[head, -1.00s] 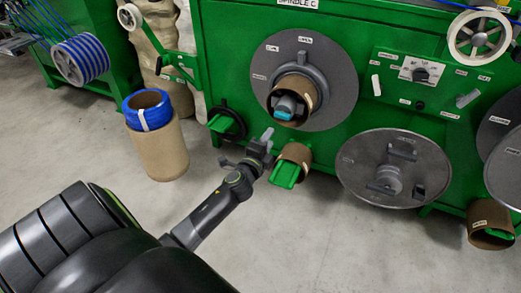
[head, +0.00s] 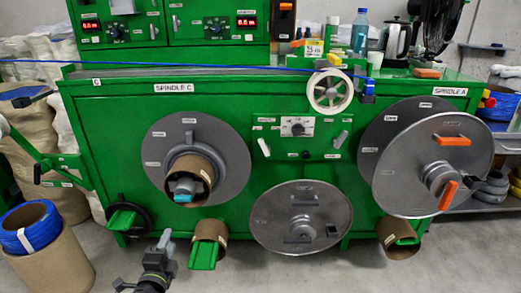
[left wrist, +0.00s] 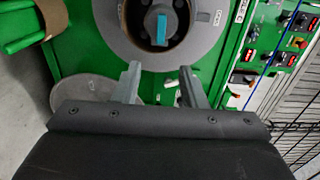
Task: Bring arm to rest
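My left gripper (head: 158,254) is at the bottom of the head view, in front of the green machine and left of a cardboard tube with a green flap (head: 207,250). In the left wrist view my left gripper (left wrist: 160,88) has its two grey fingers apart, with nothing between them. Beyond them is the grey disc of spindle C (left wrist: 205,40) with its teal-tipped hub. My right gripper is not in view. A blue cable (head: 230,69) runs across the machine's top to a blue clip piece (head: 368,88) by a white pulley wheel (head: 330,91).
The green machine (head: 100,125) fills the middle. Grey discs (head: 433,160) stand out from its front at right, another (head: 275,215) lower in the middle. A cardboard drum (head: 55,275) holding a blue coil (head: 30,228) stands at left. Grey floor (head: 300,270) shows in front.

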